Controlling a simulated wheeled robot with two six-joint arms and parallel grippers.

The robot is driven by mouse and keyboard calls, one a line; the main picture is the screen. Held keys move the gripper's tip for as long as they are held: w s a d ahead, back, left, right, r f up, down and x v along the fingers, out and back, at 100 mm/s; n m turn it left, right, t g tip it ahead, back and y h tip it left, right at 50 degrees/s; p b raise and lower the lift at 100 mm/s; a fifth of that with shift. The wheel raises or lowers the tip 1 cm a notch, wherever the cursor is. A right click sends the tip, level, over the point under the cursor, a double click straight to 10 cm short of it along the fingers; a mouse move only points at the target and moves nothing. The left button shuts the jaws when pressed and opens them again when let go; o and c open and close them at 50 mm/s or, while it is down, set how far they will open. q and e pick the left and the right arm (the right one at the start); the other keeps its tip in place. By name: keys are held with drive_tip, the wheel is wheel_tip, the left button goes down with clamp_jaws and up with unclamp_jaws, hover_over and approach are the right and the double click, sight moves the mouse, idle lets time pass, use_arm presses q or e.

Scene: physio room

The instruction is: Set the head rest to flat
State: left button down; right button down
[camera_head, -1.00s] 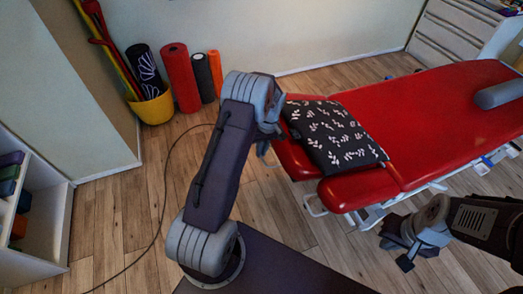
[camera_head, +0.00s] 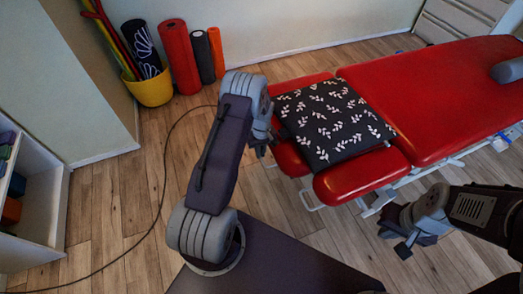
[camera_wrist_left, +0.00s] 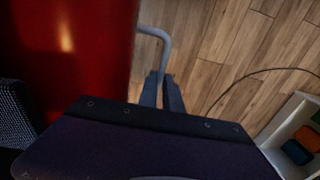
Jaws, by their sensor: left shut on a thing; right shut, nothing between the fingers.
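The red head rest (camera_head: 352,181) is the end section of the red treatment couch (camera_head: 440,90), and a dark leaf-patterned cushion (camera_head: 330,120) lies on it. Its surface looks close to level with the couch, but I cannot tell the exact angle. My left gripper (camera_head: 262,148) is at the outer end of the head rest. In the left wrist view, its fingers (camera_wrist_left: 162,92) are shut at the lower end of a curved grey bar (camera_wrist_left: 160,36) beside the red padding. The hold is partly hidden. My right gripper (camera_head: 403,243) is shut and empty, low in front of the couch.
A yellow bin (camera_head: 150,90) and several upright rolls, one of them red (camera_head: 180,58), stand by the wall. A white shelf (camera_head: 40,205) is at the left. A grey bolster (camera_head: 508,70) lies on the couch. Wooden floor is free left of the couch.

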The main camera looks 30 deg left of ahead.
use_arm(q)
drive_tip(key=shift+s+a, duration=0.15)
drive_tip(key=shift+s, duration=0.2)
drive_tip(key=c, duration=1.7)
unclamp_jaws()
drive_tip(key=shift+o, duration=0.9)
drive_tip(key=shift+s+a, duration=0.15)
drive_tip(key=shift+a, duration=0.1)
drive_tip(key=shift+d, duration=0.1)
use_arm(e)
drive_tip(key=shift+s+a+r, duration=0.1)
drive_tip(key=shift+a, duration=0.15)
use_arm(q)
drive_tip(key=shift+w, duration=0.2)
drive_tip(key=shift+r, duration=0.15)
